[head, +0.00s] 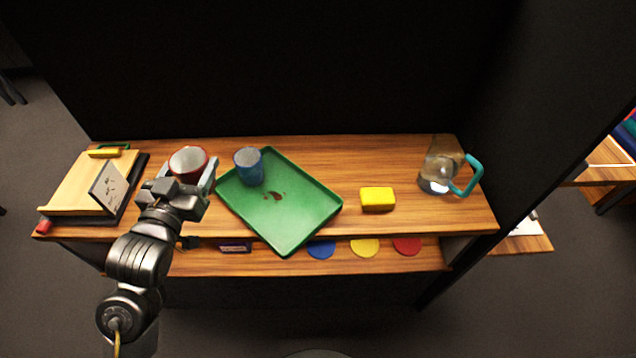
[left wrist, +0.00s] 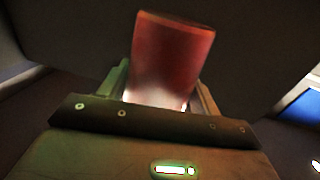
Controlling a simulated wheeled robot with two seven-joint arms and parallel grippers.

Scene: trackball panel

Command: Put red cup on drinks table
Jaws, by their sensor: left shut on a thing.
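The red cup (head: 188,162) shows in the head view at the left part of the wooden table, with its pale inside facing up toward the camera. My left gripper (head: 189,172) is shut on it, one finger on each side. In the left wrist view the red cup (left wrist: 172,62) stands between the two fingers of my left gripper (left wrist: 162,98). Whether its base touches the table is hidden behind the gripper. My right gripper is not in view. Which surface is the drinks table, I cannot tell from the pictures.
A green tray (head: 305,205) with a dark stain lies right of the gripper, a blue cup (head: 248,166) at its upper left. A yellow block (head: 377,199) and a pitcher (head: 440,165) stand further right. A wooden board (head: 80,185) is at left. Coloured discs (head: 365,248) lie on the lower shelf.

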